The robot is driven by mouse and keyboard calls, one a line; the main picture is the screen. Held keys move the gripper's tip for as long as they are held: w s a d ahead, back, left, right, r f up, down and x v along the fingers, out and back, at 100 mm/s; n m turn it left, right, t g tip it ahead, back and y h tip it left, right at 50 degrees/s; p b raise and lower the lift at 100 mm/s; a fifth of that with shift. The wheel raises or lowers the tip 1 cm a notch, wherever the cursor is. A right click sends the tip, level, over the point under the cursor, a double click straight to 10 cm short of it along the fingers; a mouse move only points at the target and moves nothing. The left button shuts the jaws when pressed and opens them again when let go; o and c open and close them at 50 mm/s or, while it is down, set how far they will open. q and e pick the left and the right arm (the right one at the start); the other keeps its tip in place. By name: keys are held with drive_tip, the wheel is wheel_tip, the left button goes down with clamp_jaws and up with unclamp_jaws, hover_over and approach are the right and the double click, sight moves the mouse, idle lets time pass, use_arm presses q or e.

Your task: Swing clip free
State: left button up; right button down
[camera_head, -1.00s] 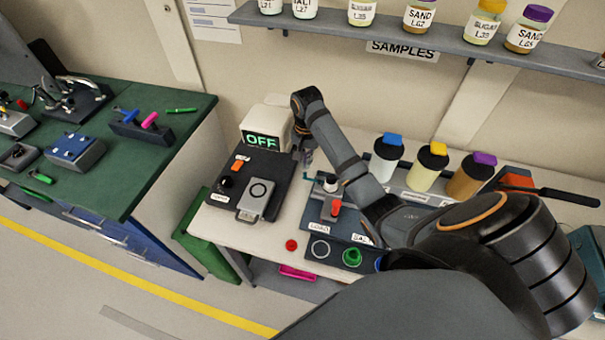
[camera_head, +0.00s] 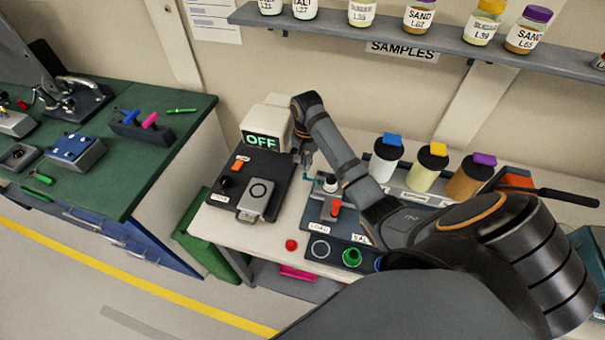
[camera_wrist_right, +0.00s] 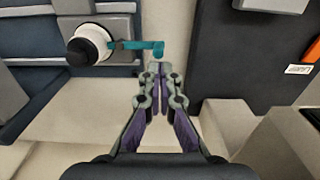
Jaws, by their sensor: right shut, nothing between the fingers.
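A teal clip (camera_wrist_right: 140,45) reaches out sideways from a white, black-topped holder (camera_wrist_right: 90,45) in the right wrist view. Its free end lies just ahead of my right fingertips (camera_wrist_right: 158,70); I cannot tell if they touch. In the head view the clip (camera_head: 309,178) shows small beside the white holder (camera_head: 328,184), on a blue-grey station. My right gripper (camera_head: 304,158) hangs just above the clip, pointing down, its fingers shut and empty. My forearm covers part of the station. My left gripper is not in view.
A dark unit (camera_head: 247,180) with a box reading OFF (camera_head: 262,142) stands left of the station. Several lidded cups (camera_head: 430,165) stand to the right. A green bench (camera_head: 130,175) is at the left.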

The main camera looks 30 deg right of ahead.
drive_tip(key=shift+f, duration=1.05)
drive_tip(key=shift+f, duration=0.15)
drive_tip(key=shift+p, duration=0.65)
